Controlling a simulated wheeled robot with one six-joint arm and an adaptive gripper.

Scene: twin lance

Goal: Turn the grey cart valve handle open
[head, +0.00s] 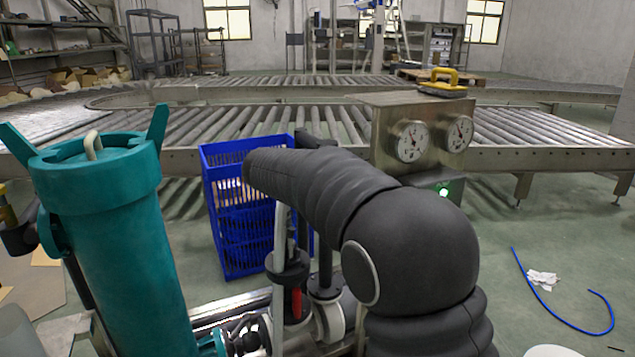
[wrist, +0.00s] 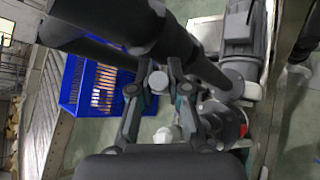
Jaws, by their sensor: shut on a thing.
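In the wrist view my gripper (wrist: 158,78) has its two dark fingers brought in around a small light-grey piece (wrist: 158,82), which looks like the grey valve handle. The fingers hide part of it, so its angle is hard to tell. A pale rounded knob (wrist: 164,135) shows between the fingers, nearer the palm. Grey and dark pipework of the cart (wrist: 240,75) lies just to the right. In the head view my dark arm covers the gripper and the handle; cart pipework (head: 290,268) shows below the arm.
A teal cylinder vessel (head: 125,235) stands at left. A blue crate (head: 222,215) is behind the pipework. A metal box with two gauges (head: 410,142) and a lit green lamp (head: 443,190) stands at right. A roller conveyor (head: 560,150) crosses behind. A blue hose (head: 540,300) lies on the floor.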

